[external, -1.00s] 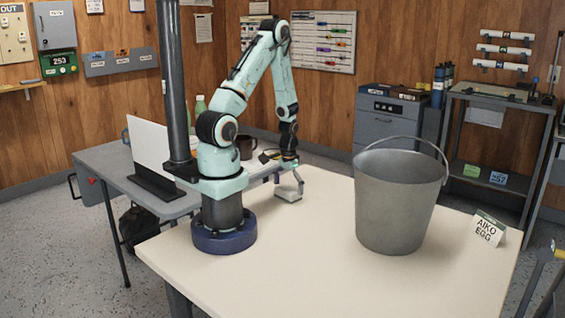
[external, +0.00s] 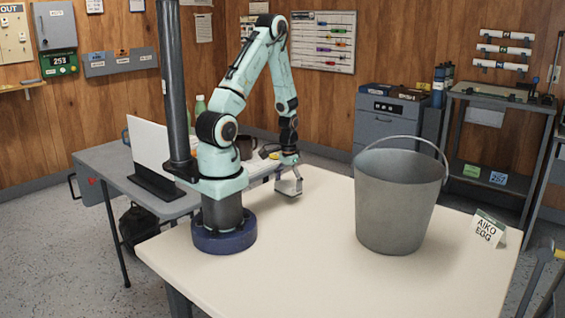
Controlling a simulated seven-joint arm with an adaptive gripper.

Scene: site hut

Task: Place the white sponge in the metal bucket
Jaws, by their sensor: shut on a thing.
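The white sponge (external: 288,194) is a small pale block at the back left of the cream table, below my arm's wrist. My gripper (external: 289,185) points down and is shut on it. The sponge is at or just above the table top; the exact gap is hard to tell. The metal bucket (external: 393,205) is large and grey and stands upright on the right half of the table, with its handle raised over the rim. The bucket is to the right of my gripper and apart from it. The bucket's inner floor is hidden.
The cream table top (external: 300,260) is clear between my base and the bucket. A folded name card (external: 488,228) stands right of the bucket. A grey side table (external: 110,172) at the left holds a white panel, bottles and a dark mug (external: 246,147).

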